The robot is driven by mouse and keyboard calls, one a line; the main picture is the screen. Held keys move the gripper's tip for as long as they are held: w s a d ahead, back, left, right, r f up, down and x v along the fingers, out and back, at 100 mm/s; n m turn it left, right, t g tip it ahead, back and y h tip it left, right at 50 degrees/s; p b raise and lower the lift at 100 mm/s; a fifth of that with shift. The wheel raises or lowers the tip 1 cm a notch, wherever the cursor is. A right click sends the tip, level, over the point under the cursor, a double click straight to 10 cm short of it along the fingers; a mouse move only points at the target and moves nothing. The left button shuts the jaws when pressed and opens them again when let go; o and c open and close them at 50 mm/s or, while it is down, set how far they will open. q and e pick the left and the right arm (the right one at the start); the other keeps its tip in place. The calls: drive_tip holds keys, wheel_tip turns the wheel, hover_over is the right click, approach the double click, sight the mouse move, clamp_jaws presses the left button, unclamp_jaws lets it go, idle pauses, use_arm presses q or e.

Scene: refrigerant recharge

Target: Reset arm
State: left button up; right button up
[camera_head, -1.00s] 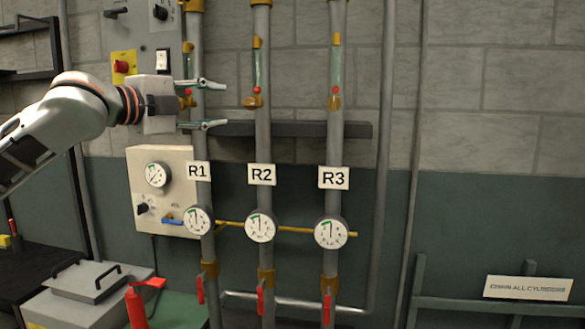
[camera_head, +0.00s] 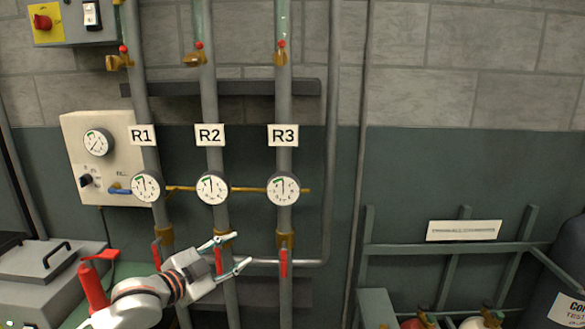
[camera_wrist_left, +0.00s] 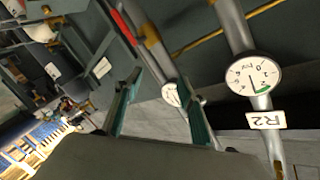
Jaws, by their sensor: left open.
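My left gripper (camera_head: 238,256) is open and empty at the lower middle of the head view. Its fingers point right, in front of the lower part of the R2 pipe (camera_head: 222,165), close to that pipe's red valve handle (camera_head: 218,261). I cannot tell whether it touches the pipe. In the left wrist view its two fingers (camera_wrist_left: 160,105) stand apart, with a pipe and a small gauge showing between them. The R2 gauge (camera_wrist_left: 253,73) and the R2 label (camera_wrist_left: 266,120) show at the right of that view. My right gripper is not in view.
The R1 gauge (camera_head: 146,187) and R3 gauge (camera_head: 283,188) flank the R2 gauge. A red bottle (camera_head: 93,287) stands lower left. A rack (camera_head: 440,250) with cylinders is at right.

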use_arm(q)
drive_tip(key=s+f+n+y, duration=0.2)
drive_tip(key=s+f+n, duration=0.35)
drive_tip(key=f, duration=0.85)
drive_tip(key=s+a+f+n+g+y, duration=0.1)
drive_tip(key=s+a+f, duration=0.3)
drive_tip(key=s+f, duration=0.7)
drive_tip(key=s+a+f+n+g+y, duration=0.2)
drive_tip(key=s+a+f+n+y, duration=0.1)
drive_tip(key=s+f, duration=0.9)
drive_tip(key=s+a+n, duration=0.1)
drive_tip(key=s, duration=0.4)
drive_tip(key=shift+s+f+n+y, duration=0.25)
drive_tip(key=shift+f+n+y, duration=0.05)
drive_tip(key=shift+n, duration=0.05)
